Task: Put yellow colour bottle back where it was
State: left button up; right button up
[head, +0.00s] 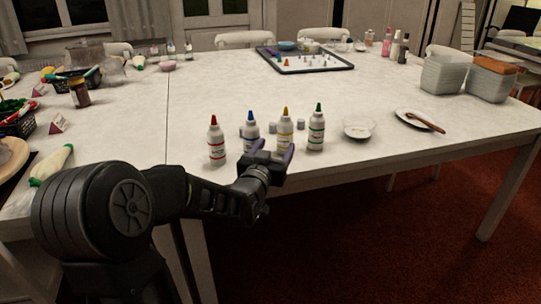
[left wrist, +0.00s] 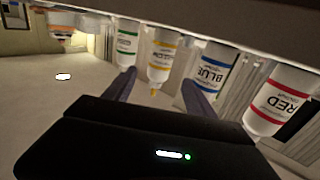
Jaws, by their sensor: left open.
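The yellow colour bottle (head: 285,133) stands upright on the white table near its front edge, between the blue bottle (head: 251,131) and the green bottle (head: 317,132). The red bottle (head: 216,145) stands at the left of the row. My left gripper (head: 268,152) is open at the table edge, in front of the blue and yellow bottles. In the left wrist view, which is upside down, the yellow bottle (left wrist: 162,58) shows beyond the gap between my spread fingers (left wrist: 160,90). Nothing is held. My right gripper is out of view.
Small grey pots (head: 273,126) stand behind the bottles. A white bowl (head: 358,129) and a plate with a brown-handled tool (head: 418,120) lie to the right. A tray (head: 345,67) with small items lies at the back. The middle of the table is clear.

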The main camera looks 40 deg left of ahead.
pick_arm(q)
jog(key=v, duration=0.4)
jog(key=shift+s, duration=0.15)
dwell(0.4)
